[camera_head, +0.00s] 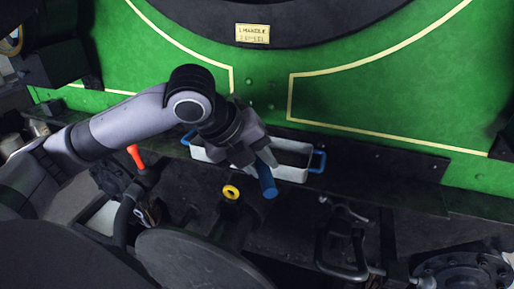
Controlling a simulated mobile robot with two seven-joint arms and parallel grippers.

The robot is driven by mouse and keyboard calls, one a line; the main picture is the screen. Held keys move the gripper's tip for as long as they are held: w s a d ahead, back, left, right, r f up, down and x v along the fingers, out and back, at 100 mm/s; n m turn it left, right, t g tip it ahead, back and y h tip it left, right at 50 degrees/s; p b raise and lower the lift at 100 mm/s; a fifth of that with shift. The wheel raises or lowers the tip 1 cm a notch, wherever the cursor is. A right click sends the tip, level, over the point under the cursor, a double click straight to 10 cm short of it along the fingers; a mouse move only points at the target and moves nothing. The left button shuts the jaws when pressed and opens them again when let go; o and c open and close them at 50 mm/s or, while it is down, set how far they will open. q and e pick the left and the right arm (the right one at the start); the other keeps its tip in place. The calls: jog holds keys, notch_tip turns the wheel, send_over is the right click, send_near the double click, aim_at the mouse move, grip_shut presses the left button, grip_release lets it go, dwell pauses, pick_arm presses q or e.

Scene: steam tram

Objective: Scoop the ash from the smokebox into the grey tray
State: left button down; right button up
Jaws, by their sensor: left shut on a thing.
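The grey tray (293,173) has a blue handle at each end and sits on the dark ledge below the green front plate. My left gripper (259,163) is over the tray's left-middle part and hides some of it. It is shut on a blue-handled tool (267,182); the blue grip points down towards the front. The tool's other end is hidden, so I cannot tell whether it carries ash. The smokebox shows only as the lower part of a dark round rim (300,35) at the top; its inside and any ash are out of view. My right gripper is not in view.
A yellow ring (231,192) on a dark fitting stands in front of the tray. An orange-tipped lever (136,155) is at left, and a dark curved handle (343,258) at lower right. The ledge right of the tray (390,178) is clear.

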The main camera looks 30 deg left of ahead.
pick_arm(q)
jog(key=shift+w+d+r+g+y, duration=0.25)
jog(key=shift+w+d+g+y, duration=0.25)
jog(key=shift+g+y, duration=0.2)
jog(key=shift+w+d+f+m+g+y, duration=0.1)
jog(key=shift+w+d+m+g+y, duration=0.2)
jog(key=shift+g+y, duration=0.5)
jog(key=shift+w+d+r+m+g+y, duration=0.15)
jog(key=shift+w+d+g+y, duration=0.2)
jog(key=shift+g+y, duration=0.45)
jog(key=shift+w+d+f+m+g+y, duration=0.15)
jog(key=shift+w+d+m+g+y, duration=0.15)
jog(key=shift+g+y, duration=0.5)
jog(key=shift+d, duration=0.1)
